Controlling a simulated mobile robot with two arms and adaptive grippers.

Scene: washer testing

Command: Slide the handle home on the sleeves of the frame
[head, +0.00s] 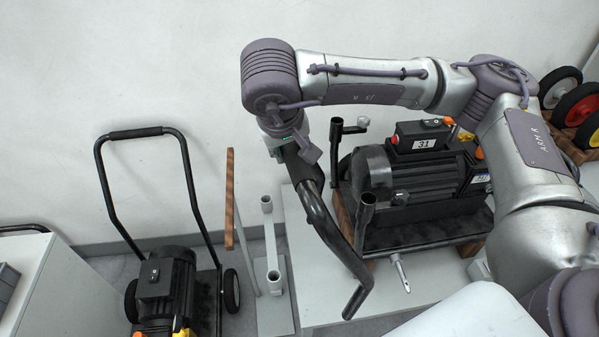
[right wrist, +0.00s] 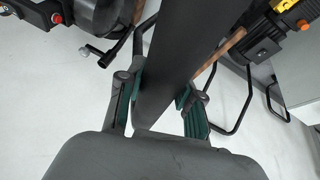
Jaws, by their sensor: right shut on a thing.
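The handle (head: 318,208) is a black bent tube. My right gripper (head: 298,146) is shut on its upper part and holds it up, tilted. In the right wrist view the dark handle (right wrist: 180,60) runs between the green-padded fingers (right wrist: 160,92). In the head view its lower end hangs in front of the frame (head: 405,238), apart from the sleeves as far as I can tell. Two short black upright sleeves show, the far sleeve (head: 336,135) and the near sleeve (head: 366,210). A motor unit labelled 31 (head: 418,170) sits on the frame. My left gripper is out of view.
A finished-looking washer with an upright handle (head: 165,280) stands on the floor at left. A grey stand with posts (head: 273,275) and a wooden bar (head: 231,190) are beside the light table (head: 315,300). Wheels (head: 575,103) lie at top right. A white wall is behind.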

